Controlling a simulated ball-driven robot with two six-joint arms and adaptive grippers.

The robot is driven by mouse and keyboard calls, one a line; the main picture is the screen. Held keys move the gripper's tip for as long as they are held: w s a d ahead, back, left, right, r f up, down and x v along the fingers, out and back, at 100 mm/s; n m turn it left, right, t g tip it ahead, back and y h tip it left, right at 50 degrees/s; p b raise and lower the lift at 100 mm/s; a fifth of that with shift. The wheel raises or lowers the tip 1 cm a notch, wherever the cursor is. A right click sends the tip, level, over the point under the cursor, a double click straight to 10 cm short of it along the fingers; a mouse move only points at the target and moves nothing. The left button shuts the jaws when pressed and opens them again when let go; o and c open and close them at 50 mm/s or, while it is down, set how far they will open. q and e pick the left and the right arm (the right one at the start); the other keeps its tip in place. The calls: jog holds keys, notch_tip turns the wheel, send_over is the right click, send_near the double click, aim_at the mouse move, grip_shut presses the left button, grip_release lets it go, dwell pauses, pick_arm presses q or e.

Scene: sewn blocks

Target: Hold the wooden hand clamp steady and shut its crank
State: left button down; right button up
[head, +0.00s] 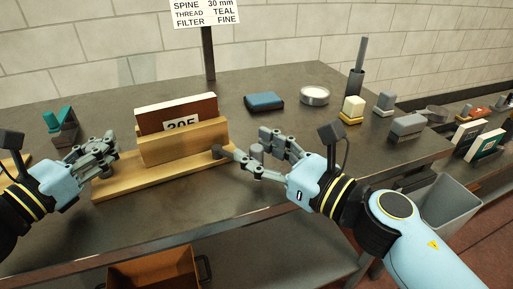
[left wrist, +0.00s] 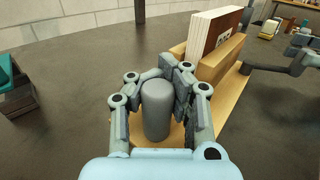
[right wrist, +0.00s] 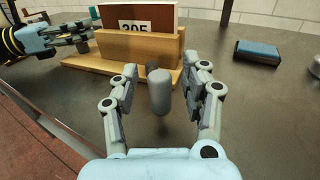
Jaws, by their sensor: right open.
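The wooden hand clamp (head: 180,149) stands on the bench, with a pale block in a brown cover labelled 305 (head: 170,115) upright between its boards. My left gripper (head: 103,155) is at the left end of its base, with its fingers closed around a grey upright post (left wrist: 157,112). The clamp's dark crank arm (left wrist: 262,68) sticks out at the other end. My right gripper (head: 268,158) is open there. The grey crank knob (right wrist: 159,91) stands between its fingers in the right wrist view, with gaps on both sides.
A blue block (head: 264,102), a round metal dish (head: 314,95) and a cream block (head: 353,109) lie behind on the bench. A teal-topped item (head: 60,124) stands at left. A sign (head: 207,13) rises behind the clamp. A grey bin (head: 447,203) stands right of the bench.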

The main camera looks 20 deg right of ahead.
jog(key=shift+w+a, duration=0.15)
jog(key=shift+w, duration=0.1)
grip_shut()
